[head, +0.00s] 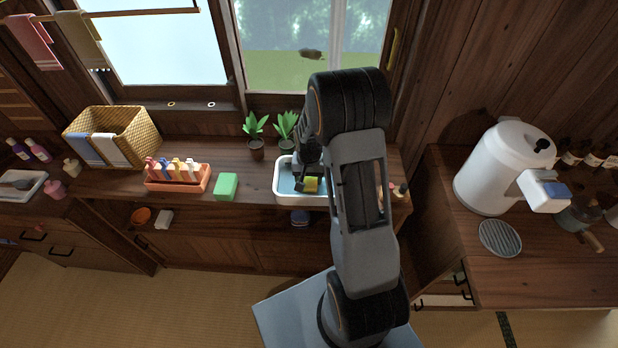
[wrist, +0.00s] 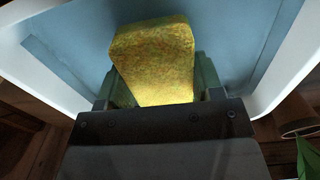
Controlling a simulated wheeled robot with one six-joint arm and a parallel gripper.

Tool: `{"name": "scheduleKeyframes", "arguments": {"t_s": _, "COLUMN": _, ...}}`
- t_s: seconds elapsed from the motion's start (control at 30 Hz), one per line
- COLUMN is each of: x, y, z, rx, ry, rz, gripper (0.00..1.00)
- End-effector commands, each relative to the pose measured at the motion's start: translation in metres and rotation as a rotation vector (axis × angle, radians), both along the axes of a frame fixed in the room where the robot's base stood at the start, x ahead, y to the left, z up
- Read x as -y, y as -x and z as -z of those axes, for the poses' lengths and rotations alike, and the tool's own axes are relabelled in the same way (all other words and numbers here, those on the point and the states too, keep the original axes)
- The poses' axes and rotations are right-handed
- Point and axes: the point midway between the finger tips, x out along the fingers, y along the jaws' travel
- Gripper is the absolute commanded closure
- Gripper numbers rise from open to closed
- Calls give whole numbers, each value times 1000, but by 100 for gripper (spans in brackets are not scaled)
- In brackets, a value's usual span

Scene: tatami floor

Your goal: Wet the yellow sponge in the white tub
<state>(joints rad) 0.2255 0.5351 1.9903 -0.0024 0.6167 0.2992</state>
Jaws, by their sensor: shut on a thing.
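The white tub (head: 283,191) stands on the wooden counter below the window, with a blue inside surface showing. The yellow sponge (head: 311,184) is over or inside the tub near its middle; the depth is hard to tell. My gripper (head: 308,180) is shut on the sponge, reaching down from above. In the wrist view the sponge (wrist: 155,62) sits between the two fingers, with the tub's white rim (wrist: 28,62) and blue inside beyond it. My arm hides the right part of the tub in the head view.
A green block (head: 226,186) and an orange rack (head: 178,184) with several upright items stand left of the tub. Two potted plants (head: 256,146) stand close behind it.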

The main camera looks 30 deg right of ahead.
Motion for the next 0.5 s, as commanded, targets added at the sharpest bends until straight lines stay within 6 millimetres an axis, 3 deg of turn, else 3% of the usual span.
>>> {"name": "scheduleKeyframes", "arguments": {"t_s": 0.5, "x": 0, "y": 0, "z": 7, "rx": 0, "ry": 0, "rz": 0, "gripper": 59}}
